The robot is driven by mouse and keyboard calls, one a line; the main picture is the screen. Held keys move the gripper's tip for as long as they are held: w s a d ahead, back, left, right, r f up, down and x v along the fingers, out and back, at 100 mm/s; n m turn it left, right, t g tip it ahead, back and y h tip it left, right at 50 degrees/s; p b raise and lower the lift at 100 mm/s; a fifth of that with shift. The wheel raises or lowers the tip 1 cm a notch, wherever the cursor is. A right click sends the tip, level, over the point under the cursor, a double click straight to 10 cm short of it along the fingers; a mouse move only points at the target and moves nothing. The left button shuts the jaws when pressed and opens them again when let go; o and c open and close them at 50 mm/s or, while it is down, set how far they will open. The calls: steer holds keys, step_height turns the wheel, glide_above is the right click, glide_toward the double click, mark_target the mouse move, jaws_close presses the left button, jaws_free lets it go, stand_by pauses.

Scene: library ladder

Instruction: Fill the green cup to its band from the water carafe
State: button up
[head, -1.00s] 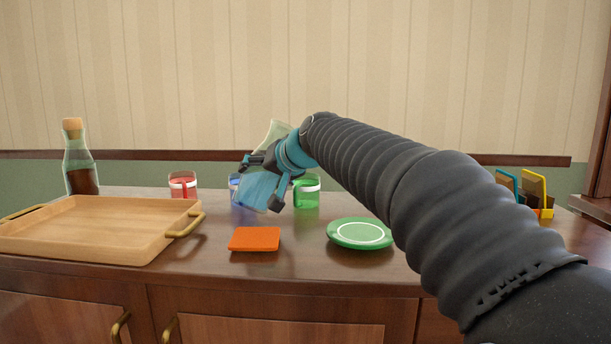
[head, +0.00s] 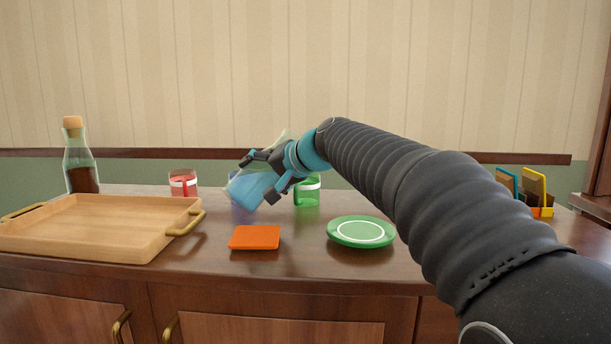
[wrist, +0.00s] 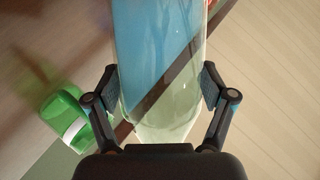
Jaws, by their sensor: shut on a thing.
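My gripper (head: 266,172) is shut on the water carafe (head: 250,190), a clear vessel with blue water, and holds it tilted above the counter. In the wrist view the carafe (wrist: 160,60) sits between the two fingers. The green cup (head: 307,190), with a white band, stands upright on the counter just right of and partly behind my gripper. It also shows at the left of the wrist view (wrist: 93,118), apart from the carafe. The water level inside the green cup cannot be told. A blue cup is mostly hidden behind the carafe.
A red cup (head: 183,184) and a corked bottle (head: 80,165) stand left. A wooden tray (head: 95,248) fills the left front. An orange square (head: 255,237) and a green plate (head: 361,232) lie in front. A coloured holder (head: 537,197) stands right.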

steer(key=shift+s+a+f+m+g+y, duration=0.2)
steer(key=shift+m+y, duration=0.1)
steer(key=shift+m, duration=0.1)
steer(key=shift+s+a+f+m+g+y, duration=0.1)
steer(key=shift+f+m+y, duration=0.1)
steer(key=shift+m+y, duration=0.15)
stand_by(1.2)
steer(key=shift+a+r+m+g+y, duration=0.1)
steer(key=shift+m+g+y, duration=0.25)
steer(key=shift+m, duration=0.2)
stand_by(0.8)
steer(key=shift+w+d+r+m+y+p, duration=0.2)
steer(key=shift+r+m+p, duration=0.1)
steer(key=shift+r, duration=0.15)
steer(key=shift+w+d+r+m+y+p, duration=0.1)
steer(key=shift+d+r+m+y+p, duration=0.15)
steer(key=shift+r, duration=0.2)
stand_by(1.5)
steer(key=shift+r+m, duration=0.25)
steer(key=shift+r, duration=0.1)
stand_by(1.9)
